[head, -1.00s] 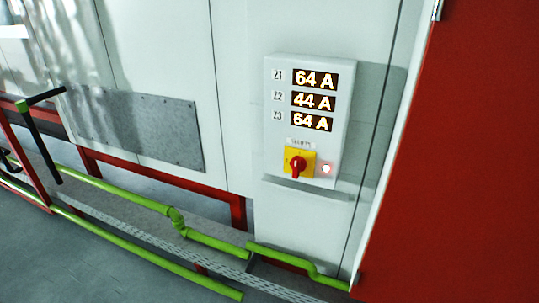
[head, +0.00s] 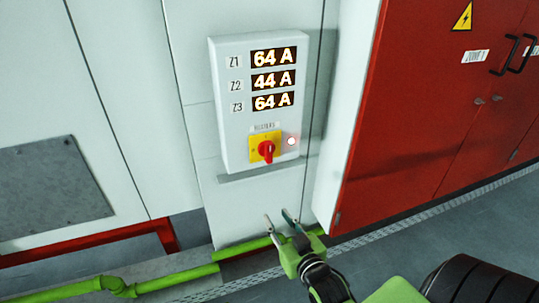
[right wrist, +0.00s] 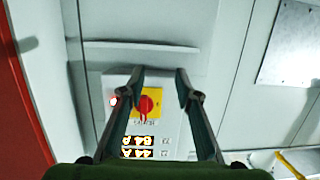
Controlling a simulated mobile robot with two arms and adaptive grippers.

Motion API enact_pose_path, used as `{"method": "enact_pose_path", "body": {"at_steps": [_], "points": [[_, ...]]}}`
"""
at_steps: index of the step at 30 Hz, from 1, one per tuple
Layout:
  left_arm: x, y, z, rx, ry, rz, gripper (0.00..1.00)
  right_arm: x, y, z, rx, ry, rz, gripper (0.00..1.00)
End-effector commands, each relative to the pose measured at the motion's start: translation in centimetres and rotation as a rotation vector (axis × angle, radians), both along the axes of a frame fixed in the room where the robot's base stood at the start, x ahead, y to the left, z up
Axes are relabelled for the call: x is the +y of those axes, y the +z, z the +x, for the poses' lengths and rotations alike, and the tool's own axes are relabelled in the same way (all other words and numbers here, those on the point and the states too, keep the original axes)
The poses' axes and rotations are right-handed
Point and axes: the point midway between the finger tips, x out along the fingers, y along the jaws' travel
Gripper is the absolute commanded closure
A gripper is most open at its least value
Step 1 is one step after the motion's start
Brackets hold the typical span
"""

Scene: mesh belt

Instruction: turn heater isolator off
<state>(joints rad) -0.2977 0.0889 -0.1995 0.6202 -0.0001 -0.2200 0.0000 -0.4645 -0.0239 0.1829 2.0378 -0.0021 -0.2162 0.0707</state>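The heater isolator is a red rotary knob (head: 266,151) on a yellow plate, low on a white wall box (head: 225,125). Its handle stands roughly vertical. A small lamp (head: 291,141) beside it glows. The box's displays read 64 A, 44 A and 64 A. My right gripper (head: 277,216) is open and empty, below the box in the head view and apart from it. In the right wrist view the scene is upside down, and the knob (right wrist: 146,106) shows between the two spread fingers (right wrist: 160,72). My left gripper is not in view.
A red cabinet (head: 430,110) with black handles stands right of the box. Green pipes (head: 165,282) run low along the wall. A grey plate (head: 50,195) is on the white panel at left. The space before the box looks clear.

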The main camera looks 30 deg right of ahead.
Motion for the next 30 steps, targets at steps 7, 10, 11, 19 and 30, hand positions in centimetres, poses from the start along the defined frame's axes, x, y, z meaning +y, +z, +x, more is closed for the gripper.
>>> {"method": "enact_pose_path", "body": {"at_steps": [7, 10, 11, 19, 30], "points": [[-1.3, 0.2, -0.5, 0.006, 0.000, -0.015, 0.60, -2.0, 11.3, -0.9, -0.187, -0.044, -0.046, 0.69], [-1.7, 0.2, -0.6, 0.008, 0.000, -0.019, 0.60, -2.2, 12.3, -0.8, -0.204, -0.047, -0.051, 0.69], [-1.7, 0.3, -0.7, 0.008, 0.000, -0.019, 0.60, -2.3, 12.5, -0.6, -0.206, -0.048, -0.052, 0.69], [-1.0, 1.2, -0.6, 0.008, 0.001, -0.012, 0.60, -3.3, 12.7, 3.9, -0.209, -0.047, -0.052, 0.69], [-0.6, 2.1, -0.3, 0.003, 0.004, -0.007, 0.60, -4.9, 12.5, 10.6, -0.206, -0.047, -0.051, 0.69]]}}
